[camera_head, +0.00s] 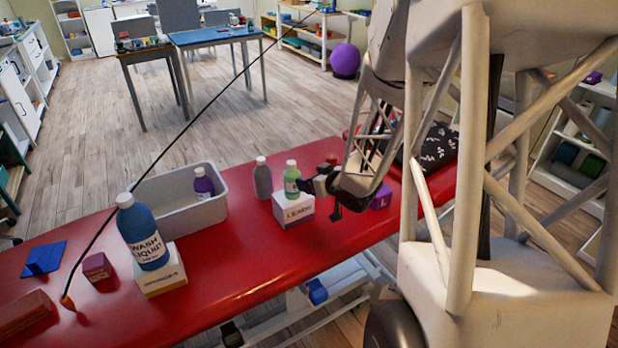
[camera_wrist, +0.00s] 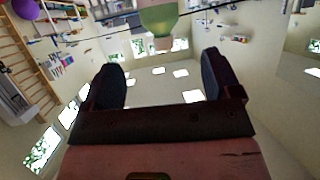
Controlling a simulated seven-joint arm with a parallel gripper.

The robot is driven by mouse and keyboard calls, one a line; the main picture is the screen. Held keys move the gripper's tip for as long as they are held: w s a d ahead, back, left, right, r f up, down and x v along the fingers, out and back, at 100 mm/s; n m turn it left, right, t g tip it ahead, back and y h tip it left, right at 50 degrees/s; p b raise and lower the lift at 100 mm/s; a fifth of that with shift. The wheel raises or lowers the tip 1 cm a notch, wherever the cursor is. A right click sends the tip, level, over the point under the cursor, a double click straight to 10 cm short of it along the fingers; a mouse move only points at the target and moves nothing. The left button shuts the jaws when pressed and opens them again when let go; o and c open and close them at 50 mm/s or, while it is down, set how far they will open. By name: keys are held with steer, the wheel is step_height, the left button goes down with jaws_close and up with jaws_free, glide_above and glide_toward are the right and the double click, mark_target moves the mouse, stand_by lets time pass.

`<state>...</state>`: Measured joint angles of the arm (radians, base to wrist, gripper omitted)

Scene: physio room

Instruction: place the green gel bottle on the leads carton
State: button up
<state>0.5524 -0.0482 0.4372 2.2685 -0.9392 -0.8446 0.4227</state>
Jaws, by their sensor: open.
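The green gel bottle (camera_head: 291,182) stands upright on top of the white leads carton (camera_head: 295,213) in the head view. The carton stands on the red treatment table. My gripper (camera_head: 307,186) is just right of the bottle, at about its height, with its jaws toward it. In the wrist view my gripper (camera_wrist: 161,66) is open, with nothing between its fingers. The green bottle (camera_wrist: 158,20) shows there at the top edge, beyond the fingertips and partly cut off. The carton is not visible in the wrist view.
A grey bottle (camera_head: 262,178) stands just left of the carton. A grey bin (camera_head: 170,222) holds a purple bottle (camera_head: 203,183). A large blue bottle (camera_head: 143,232) stands on another carton (camera_head: 162,280). A purple box (camera_head: 381,198) lies right of my gripper. The red table (camera_head: 240,275) is clear in front.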

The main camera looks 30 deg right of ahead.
steer(key=shift+s, duration=0.15)
steer(key=shift+r, duration=0.1)
stand_by(0.5)
steer(key=s+a+r+m+g+h, duration=0.2)
steer(key=s+a+r+g+h, duration=0.35)
steer(key=r, duration=0.55)
steer(key=s+a+r+g+y, duration=0.1)
steer(key=s+a+r+g, duration=0.1)
steer(key=s+a, duration=0.6)
steer(key=s+a+r+g+y, duration=0.2)
steer(key=s+a+r, duration=0.3)
steer(key=s+a, duration=0.4)
steer(key=s+g, duration=0.1)
steer(key=s, duration=0.4)
steer(key=shift+s+a, duration=0.15)
steer(key=shift+s, duration=0.15)
